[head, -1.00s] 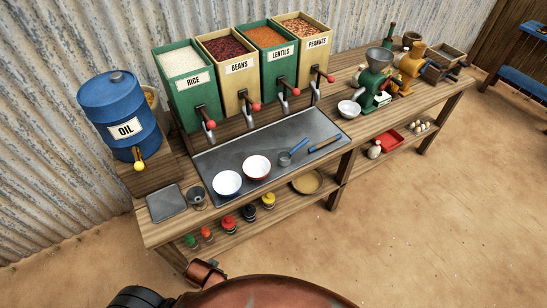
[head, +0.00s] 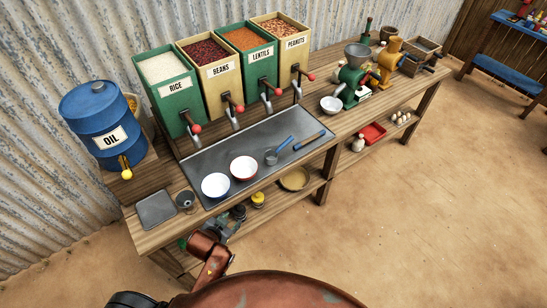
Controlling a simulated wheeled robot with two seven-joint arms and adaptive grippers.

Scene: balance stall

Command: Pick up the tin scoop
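The tin scoop (head: 271,157), a small grey cup with a blue handle, lies on the metal tray (head: 225,150) on the bench, right of the red-rimmed bowl. A dark stick with a blue end (head: 309,140) lies to its right. My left gripper (head: 222,222) is low in front of the bench's front edge, over the lower shelf, well apart from the scoop. It is small and seen from behind, so its fingers cannot be made out. My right gripper is not in view.
A blue-rimmed bowl (head: 215,185) and a red-rimmed bowl (head: 243,168) stand left of the scoop. Dispenser bins with levers, such as the rice bin (head: 178,95), rise behind the tray. A blue oil drum (head: 100,120) stands left. A grinder (head: 352,80) stands right.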

